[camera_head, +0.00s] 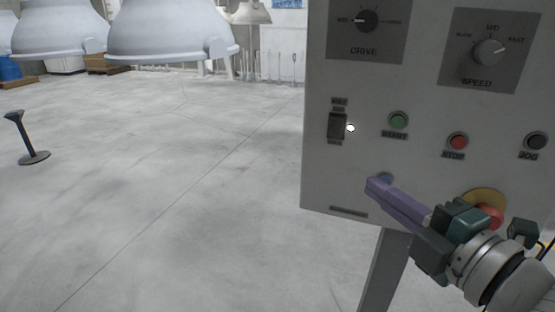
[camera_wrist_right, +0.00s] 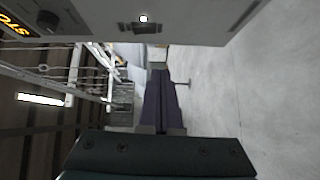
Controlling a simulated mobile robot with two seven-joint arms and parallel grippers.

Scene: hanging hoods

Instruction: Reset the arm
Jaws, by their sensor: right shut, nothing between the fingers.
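My right gripper (camera_head: 376,187) comes in from the lower right in the head view, with its purple fingers closed together and nothing between them. Its fingertips are in front of the lower part of a grey control panel (camera_head: 330,180), below a dark rocker switch (camera_head: 338,126). I cannot tell whether the tips touch the panel. The closed purple fingers also show in the right wrist view (camera_wrist_right: 161,100), with the panel (camera_wrist_right: 200,20) along the top. My left gripper is not in view.
The panel carries a green start button (camera_head: 398,120), a red stop button (camera_head: 457,142), a black jog button (camera_head: 536,141) and a red emergency button (camera_head: 488,214) partly behind my gripper. Hanging hoods (camera_head: 170,35) are at upper left. A dark floor stand (camera_head: 28,140) stands left. The middle floor is clear.

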